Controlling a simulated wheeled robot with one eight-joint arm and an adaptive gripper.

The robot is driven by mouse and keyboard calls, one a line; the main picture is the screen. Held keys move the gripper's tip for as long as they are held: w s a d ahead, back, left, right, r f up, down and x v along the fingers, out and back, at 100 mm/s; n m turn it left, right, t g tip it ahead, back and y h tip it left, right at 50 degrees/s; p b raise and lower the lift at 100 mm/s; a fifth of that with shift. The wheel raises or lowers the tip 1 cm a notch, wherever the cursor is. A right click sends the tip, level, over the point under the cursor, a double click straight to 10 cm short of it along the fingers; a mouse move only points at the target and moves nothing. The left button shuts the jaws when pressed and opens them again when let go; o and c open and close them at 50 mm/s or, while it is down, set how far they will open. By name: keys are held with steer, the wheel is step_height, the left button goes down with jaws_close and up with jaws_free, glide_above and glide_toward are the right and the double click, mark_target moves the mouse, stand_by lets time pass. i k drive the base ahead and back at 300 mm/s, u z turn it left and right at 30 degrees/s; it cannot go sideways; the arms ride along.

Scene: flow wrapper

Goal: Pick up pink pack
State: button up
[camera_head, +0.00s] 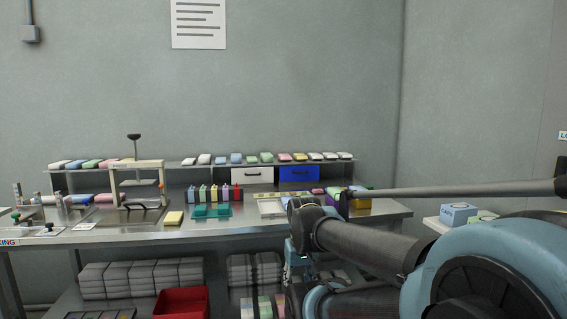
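Several pink packs show, and I cannot tell which one the task means. One pink pack (109,163) lies on the upper shelf at the left, among blue, green and white packs. Another pink pack (285,157) lies on the same shelf right of centre. A small pink item (318,191) lies on the bench near the purple and yellow boxes, partly behind my arm. My arm comes in from the lower right and bends down in front of the bench. I cannot make out my gripper's fingers.
The grey bench (255,231) carries a press-like device (137,180), teal trays, a yellow block (174,218) and a row of coloured packs. White and blue drawers hang under the shelf. A red bin (181,302) stands below. A side table holds a blue box (458,213).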

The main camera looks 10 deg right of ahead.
mark_target(282, 157)
steer(key=z, duration=1.25)
steer(key=k, duration=0.9)
steer(key=u, duration=0.9)
steer(key=i, duration=1.25)
steer(key=z, duration=0.05)
